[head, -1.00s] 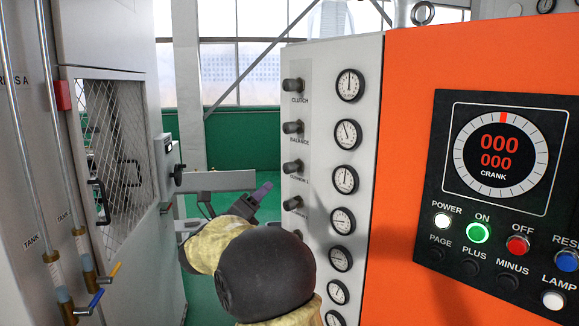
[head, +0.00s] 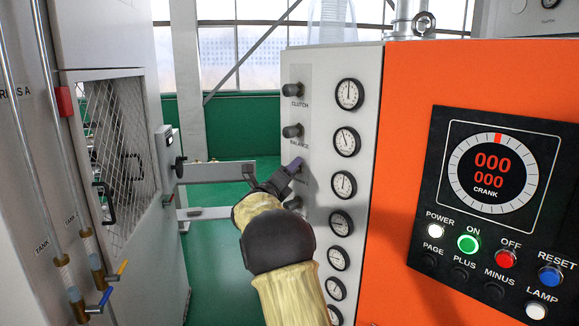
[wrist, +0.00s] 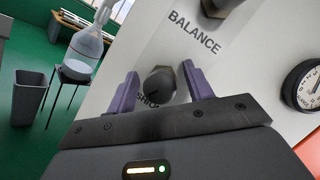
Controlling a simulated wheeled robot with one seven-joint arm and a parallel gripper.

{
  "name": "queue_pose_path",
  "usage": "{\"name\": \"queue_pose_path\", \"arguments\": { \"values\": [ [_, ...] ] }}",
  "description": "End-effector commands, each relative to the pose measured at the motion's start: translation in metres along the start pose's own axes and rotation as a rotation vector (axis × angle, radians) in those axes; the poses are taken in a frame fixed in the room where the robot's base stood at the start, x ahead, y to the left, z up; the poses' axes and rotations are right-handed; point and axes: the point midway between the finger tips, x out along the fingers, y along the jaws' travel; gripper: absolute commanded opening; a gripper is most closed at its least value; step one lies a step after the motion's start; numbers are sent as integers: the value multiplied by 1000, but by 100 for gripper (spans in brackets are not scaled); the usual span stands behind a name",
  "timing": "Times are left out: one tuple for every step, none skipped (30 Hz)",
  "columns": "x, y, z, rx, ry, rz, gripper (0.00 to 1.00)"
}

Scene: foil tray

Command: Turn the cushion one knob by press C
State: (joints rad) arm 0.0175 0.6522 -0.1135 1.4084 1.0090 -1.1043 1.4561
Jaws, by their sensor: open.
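The cushion one knob (wrist: 158,82) is a dark round knob on the pale panel, with its label partly hidden behind it and my gripper. In the wrist view my gripper (wrist: 160,73) is open, its two purple fingers standing on either side of the knob. A gap shows between the knob and each finger. In the head view my gripper (head: 293,168) is at the panel's left edge and hides this knob. The balance knob (head: 292,131) and clutch knob (head: 292,90) are above it. Another knob (head: 292,203) shows partly below.
A column of gauges (head: 343,184) runs beside the knobs. The orange cabinet (head: 400,180) with a button panel stands at the right. A mesh-doored cabinet (head: 118,170) stands at the left. The wrist view shows a bin (wrist: 29,97) and a stool with a bottle (wrist: 80,72).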

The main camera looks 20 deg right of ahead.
Motion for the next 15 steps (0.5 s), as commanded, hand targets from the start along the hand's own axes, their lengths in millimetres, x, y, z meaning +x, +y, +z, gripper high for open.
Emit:
{"name": "queue_pose_path", "arguments": {
  "values": [
    [1, 0, 0, 0, 0, 0, 52],
    [1, 0, 0, 0, 0, 1, 52],
    [1, 1, 0, 0, 0, 1, 52],
    [0, 1, 0, 0, 0, 1, 52],
    [0, 1, 0, 0, 0, 1, 52],
    [0, 1, 0, 0, 0, 1, 52],
    [0, 1, 0, 0, 0, 1, 52],
    [0, 1, 0, 0, 0, 1, 46],
    [0, 0, 0, 0, 0, 1, 38],
    [0, 0, 0, 0, 0, 0, 32],
    [0, 0, 0, 0, 0, 0, 26],
    [0, 0, 0, 0, 0, 1, 18],
    [0, 0, 0, 0, 0, 1, 12],
    [0, 0, 0, 0, 0, 1, 7],
    [0, 1, 0, 0, 0, 1, 7]
  ]
}}
